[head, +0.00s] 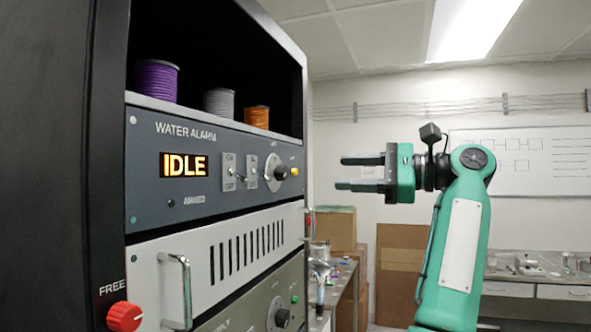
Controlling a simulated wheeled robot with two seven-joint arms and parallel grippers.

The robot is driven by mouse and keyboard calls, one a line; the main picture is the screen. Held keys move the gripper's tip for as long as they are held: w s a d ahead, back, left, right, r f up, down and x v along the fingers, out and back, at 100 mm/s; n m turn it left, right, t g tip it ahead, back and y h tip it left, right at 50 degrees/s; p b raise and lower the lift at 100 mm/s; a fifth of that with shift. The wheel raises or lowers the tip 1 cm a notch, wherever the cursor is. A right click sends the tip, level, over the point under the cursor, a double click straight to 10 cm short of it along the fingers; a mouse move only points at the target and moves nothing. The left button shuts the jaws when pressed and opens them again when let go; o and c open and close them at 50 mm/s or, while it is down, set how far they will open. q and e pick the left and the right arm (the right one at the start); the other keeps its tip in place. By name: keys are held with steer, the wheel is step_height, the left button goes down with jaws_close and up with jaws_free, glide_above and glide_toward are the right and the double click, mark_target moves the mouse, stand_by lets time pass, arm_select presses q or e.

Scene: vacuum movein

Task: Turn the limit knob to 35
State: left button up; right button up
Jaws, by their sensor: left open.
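The rack's upper panel (225,135) reads WATER ALARM and has a lit display (184,165) showing IDLE. At its right end is a dark round knob (280,172) on a pale dial; the label above it and its scale are too small to read, so I cannot tell its setting. My left gripper (340,173) is right of the rack, at about the knob's height in the picture. Its two fingers point left, apart and empty, and do not touch the panel. My right gripper is not in view.
A metal handle (180,290), a red knob (124,316) and another dark knob (282,318) are lower. Spools (156,82) stand on the shelf above. Cardboard boxes (336,228) are behind.

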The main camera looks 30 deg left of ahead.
arm_select(q)
steer(key=p, duration=0.1)
glide_toward(286, 172)
steer(key=x, duration=0.2)
steer(key=p+x, duration=0.2)
steer(key=x, duration=0.3)
steer(key=shift+a, duration=0.15)
steer(key=shift+s+a, duration=0.15)
steer(key=shift+a, duration=0.35)
steer(key=shift+f, duration=0.1)
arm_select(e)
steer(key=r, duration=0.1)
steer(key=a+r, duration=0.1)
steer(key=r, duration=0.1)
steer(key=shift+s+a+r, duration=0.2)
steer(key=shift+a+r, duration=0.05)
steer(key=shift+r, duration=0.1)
arm_select(q)
steer(key=c, duration=1)
